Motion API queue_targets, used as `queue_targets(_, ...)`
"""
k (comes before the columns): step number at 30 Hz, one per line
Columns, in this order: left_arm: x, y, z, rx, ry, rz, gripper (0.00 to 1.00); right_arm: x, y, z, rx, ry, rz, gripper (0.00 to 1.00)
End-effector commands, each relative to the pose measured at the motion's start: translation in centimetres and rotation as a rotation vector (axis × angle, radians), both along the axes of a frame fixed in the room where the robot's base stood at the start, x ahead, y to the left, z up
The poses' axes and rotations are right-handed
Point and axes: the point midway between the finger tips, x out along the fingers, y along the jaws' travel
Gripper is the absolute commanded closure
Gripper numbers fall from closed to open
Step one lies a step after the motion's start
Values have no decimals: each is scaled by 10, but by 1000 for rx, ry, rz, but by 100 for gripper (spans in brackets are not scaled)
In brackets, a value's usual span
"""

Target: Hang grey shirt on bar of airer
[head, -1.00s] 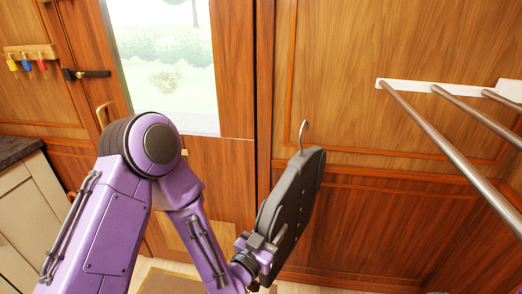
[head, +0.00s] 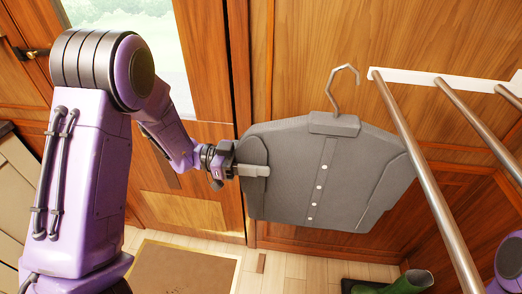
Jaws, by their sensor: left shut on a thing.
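The grey shirt (head: 345,178) is upright in the middle of the head view, its buttoned front facing me. A metal hook (head: 341,88) rises from its collar. My left gripper (head: 255,170) is shut on the shirt's left side. The airer (head: 420,78) is at the right, with a white wall bracket and several metal bars. The nearest bar (head: 425,180) passes in front of the shirt's right edge in the picture. The hook is left of that bar and apart from it. My right gripper is not in view; only a purple part of mine shows at the lower right.
A wooden door with a window (head: 125,40) is behind my left arm. A brown mat (head: 185,268) lies on the floor, and a green boot (head: 408,282) is at the bottom right. Wood-panelled wall stands behind the shirt.

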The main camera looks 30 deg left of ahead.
Motion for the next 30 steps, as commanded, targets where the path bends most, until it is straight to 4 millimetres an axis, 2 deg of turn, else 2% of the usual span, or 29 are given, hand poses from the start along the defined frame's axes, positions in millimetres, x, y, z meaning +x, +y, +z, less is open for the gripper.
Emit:
queue_targets(7,1,-8,0,2,-1,13,96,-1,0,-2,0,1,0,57)
queue_targets(30,24,-79,0,2,-2,11,96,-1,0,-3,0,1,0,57)
